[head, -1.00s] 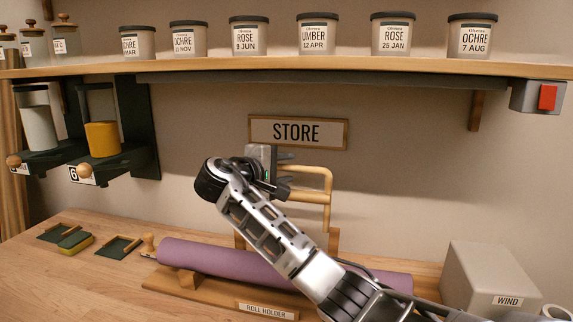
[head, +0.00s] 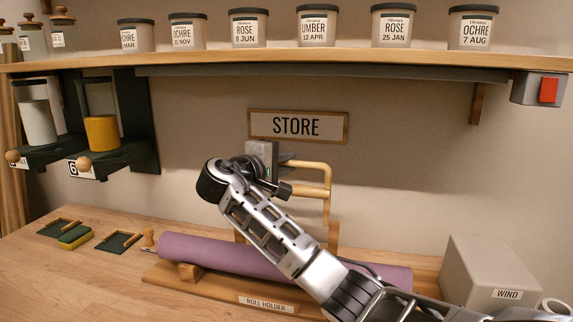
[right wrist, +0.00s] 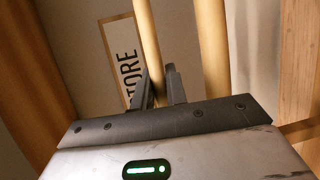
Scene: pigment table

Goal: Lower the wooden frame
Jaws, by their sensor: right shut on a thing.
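The pale wooden frame (head: 327,190), made of round bars, stands upright behind the purple roll (head: 220,254), below the STORE sign. My right gripper (head: 287,174) is at the frame's upper left in the head view, partly hidden by its own wrist. In the right wrist view the dark fingers (right wrist: 160,88) are shut on one bar of the wooden frame (right wrist: 148,40). A second bar runs beside it, outside the fingers. The frame's lower part is partly hidden by my arm and the roll. My left gripper is not in view.
The roll lies on a wooden roll holder (head: 215,296). A grey WIND box (head: 490,268) stands at the right. Above runs a shelf (head: 400,62) with several labelled jars. Dark dispensers (head: 120,130) hang at the left. Small trays and a sponge (head: 75,237) lie at the left.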

